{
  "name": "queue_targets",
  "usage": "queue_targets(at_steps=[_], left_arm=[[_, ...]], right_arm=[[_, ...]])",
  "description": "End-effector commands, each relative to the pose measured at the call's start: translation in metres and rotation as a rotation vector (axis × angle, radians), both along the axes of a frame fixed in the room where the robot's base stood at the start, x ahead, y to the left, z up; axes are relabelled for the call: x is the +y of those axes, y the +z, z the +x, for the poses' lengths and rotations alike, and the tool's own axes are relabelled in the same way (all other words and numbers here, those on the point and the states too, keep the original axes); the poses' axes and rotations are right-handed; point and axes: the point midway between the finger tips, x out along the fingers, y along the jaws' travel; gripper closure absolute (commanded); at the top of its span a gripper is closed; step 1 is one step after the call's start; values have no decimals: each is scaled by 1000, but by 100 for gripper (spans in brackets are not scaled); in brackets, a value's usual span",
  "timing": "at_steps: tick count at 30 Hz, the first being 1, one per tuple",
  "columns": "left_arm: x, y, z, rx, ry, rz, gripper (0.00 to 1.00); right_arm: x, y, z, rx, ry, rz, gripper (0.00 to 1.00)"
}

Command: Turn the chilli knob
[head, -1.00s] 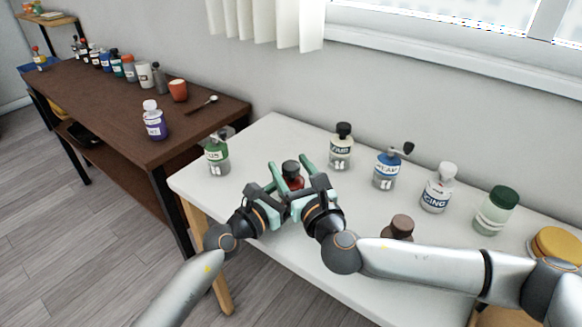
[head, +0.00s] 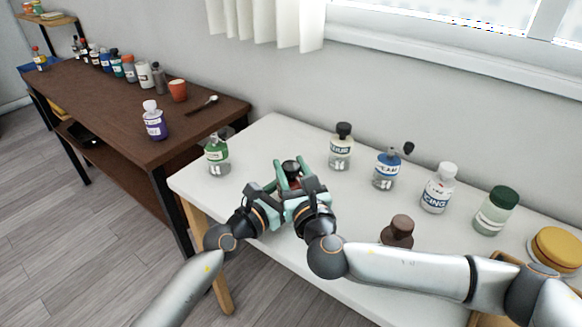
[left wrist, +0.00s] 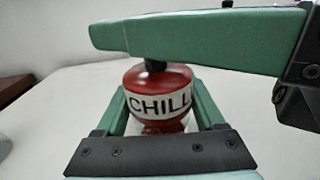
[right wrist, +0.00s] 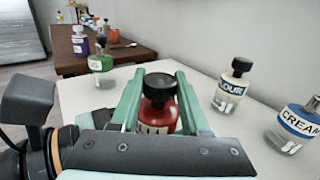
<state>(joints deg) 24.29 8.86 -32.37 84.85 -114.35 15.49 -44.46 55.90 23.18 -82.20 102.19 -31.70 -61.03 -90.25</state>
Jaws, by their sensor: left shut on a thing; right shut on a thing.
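The chilli bottle is red with a black knob on top; its white label reads CHILL in the left wrist view (left wrist: 160,103). It stands on the white table, partly hidden by my grippers in the head view (head: 291,183). My left gripper (left wrist: 157,92) is shut on the red body, one finger on each side. My right gripper (right wrist: 160,80) is shut at the top, with its fingers on either side of the black knob (right wrist: 160,87). One right finger crosses above the bottle in the left wrist view and hides part of the knob.
A green-labelled bottle (head: 217,156) stands left of my grippers. Behind and right stand a dark-capped bottle (head: 341,150), a blue-labelled bottle (head: 386,172) and more jars. A brown-topped object (head: 399,230) is near my right forearm. A dark wooden table (head: 120,105) stands left.

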Motion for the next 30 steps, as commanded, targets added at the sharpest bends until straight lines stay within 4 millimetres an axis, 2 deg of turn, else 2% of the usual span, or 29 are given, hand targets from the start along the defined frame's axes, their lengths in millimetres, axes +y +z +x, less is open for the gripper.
queue_targets(at_steps=[11,12,20,30], left_arm=[[0,0,0,1,0,-1,91],[0,0,0,1,0,-1,91],[0,0,0,1,0,0,91],[0,0,0,1,0,0,91]], right_arm=[[-1,0,0,2,-35,0,100],[-1,0,0,2,-35,0,51],[-1,0,0,2,-33,-1,23],[-2,-1,-5,2,-32,0,23]])
